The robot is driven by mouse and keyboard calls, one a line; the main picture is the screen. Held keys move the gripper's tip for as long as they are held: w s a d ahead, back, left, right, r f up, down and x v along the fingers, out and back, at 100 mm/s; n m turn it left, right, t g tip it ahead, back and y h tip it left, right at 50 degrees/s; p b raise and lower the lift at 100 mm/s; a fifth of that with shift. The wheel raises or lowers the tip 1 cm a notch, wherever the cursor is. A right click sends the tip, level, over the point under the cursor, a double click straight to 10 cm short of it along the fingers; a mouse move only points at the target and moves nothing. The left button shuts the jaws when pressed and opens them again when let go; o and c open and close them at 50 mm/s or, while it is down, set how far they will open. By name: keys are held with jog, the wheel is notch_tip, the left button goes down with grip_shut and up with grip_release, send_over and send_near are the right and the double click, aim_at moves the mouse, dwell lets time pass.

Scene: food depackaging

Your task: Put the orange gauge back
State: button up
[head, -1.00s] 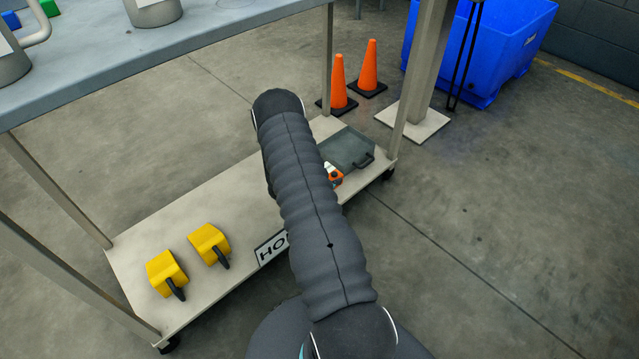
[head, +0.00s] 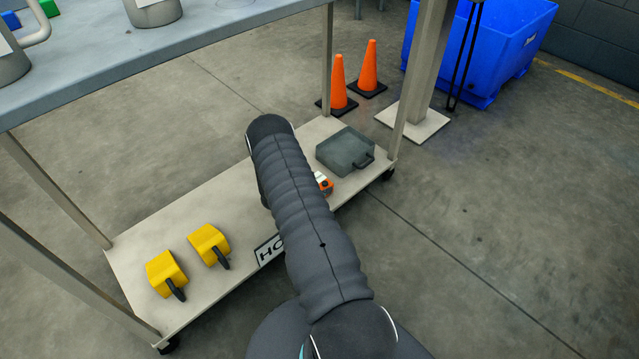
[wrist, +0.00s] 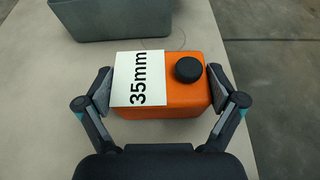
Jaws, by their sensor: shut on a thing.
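The orange gauge (wrist: 184,98) is a small box with a white label reading "35mm" and a black knob on top. In the wrist view my gripper (wrist: 169,92) is shut on it, with one finger pad against each short side. In the head view the orange gauge (head: 326,186) shows only in part beside my arm, over the cart's lower shelf. My arm hides the gripper there. I cannot tell whether the gauge touches the shelf.
A grey bin (head: 345,150) stands at the shelf's right end, just beyond the gauge; it also shows in the wrist view (wrist: 110,18). Two yellow blocks with black handles (head: 209,244) sit at the shelf's left. Cart posts and the upper top (head: 200,45) surround the shelf.

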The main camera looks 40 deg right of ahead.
jog(key=shift+f, duration=0.2)
jog(key=o, duration=1.2)
jog(key=shift+r, duration=0.1)
jog(key=shift+r, duration=0.1)
jog(key=shift+a+r, duration=0.1)
jog(key=v, duration=1.1)
jog(key=shift+a, duration=0.35)
jog(key=shift+r, duration=0.15)
